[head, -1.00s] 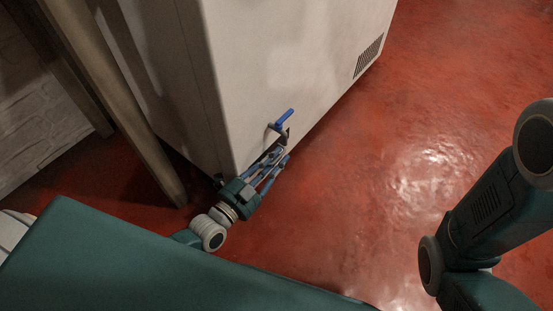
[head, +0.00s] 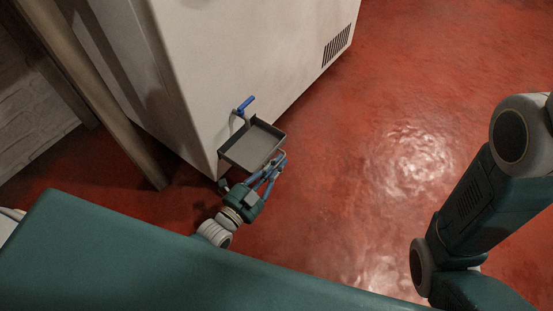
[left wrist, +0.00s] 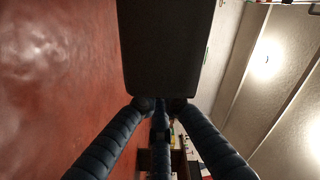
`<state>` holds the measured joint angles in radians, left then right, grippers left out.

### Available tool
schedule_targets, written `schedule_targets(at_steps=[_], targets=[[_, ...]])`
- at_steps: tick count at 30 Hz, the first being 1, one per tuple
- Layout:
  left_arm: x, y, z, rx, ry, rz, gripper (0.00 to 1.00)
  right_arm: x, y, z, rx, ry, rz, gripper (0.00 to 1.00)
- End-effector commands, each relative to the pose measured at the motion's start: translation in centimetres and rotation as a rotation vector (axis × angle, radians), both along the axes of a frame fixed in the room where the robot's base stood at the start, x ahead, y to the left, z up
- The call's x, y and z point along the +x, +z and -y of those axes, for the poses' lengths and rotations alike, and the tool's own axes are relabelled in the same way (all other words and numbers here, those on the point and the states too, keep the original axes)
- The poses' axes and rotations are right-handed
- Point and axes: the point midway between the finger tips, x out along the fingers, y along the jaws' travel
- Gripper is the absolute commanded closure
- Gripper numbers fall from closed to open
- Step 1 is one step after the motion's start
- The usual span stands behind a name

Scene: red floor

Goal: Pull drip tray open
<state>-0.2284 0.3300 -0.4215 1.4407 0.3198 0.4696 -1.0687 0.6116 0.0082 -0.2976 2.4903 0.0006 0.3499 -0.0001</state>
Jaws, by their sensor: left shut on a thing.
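The drip tray (head: 251,146) is a shallow dark grey tray. In the head view it sticks out from the lower front of the white cabinet (head: 240,55), below a blue-handled tap (head: 245,104). My left gripper (head: 277,163) is at the tray's outer front edge, shut on it. In the left wrist view the dark underside of the tray (left wrist: 167,50) fills the top middle, and the gripper's fingers (left wrist: 160,104) meet at its near edge. What the fingertips grasp there is partly hidden. My right gripper is outside these views; only part of that arm shows at the right.
Open red floor (head: 350,180) lies to the right of the tray. A wooden post (head: 105,105) stands left of the cabinet, near a pale wall (head: 40,110). The cabinet has a dark vent (head: 337,45) low on its side.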

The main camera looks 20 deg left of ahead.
Motion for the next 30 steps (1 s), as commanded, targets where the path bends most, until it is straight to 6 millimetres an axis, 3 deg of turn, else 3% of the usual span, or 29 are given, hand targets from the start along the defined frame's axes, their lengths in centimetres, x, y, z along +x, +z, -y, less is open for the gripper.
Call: schedule_targets(at_steps=[9, 12, 23, 30], targets=[[0.0, 0.0, 0.0, 0.001, -0.002, 0.001, 1.0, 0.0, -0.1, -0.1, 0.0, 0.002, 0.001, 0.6], [0.0, 0.0, 0.0, 0.001, -0.002, 0.001, 0.76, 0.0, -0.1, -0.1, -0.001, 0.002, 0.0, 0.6], [-0.4, 0.0, -0.2, 0.001, -0.001, 0.001, 0.75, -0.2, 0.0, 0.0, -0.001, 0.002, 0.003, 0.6], [-4.1, -0.2, -1.5, 0.002, -0.001, -0.003, 0.75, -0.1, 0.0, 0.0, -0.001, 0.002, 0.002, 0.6]])
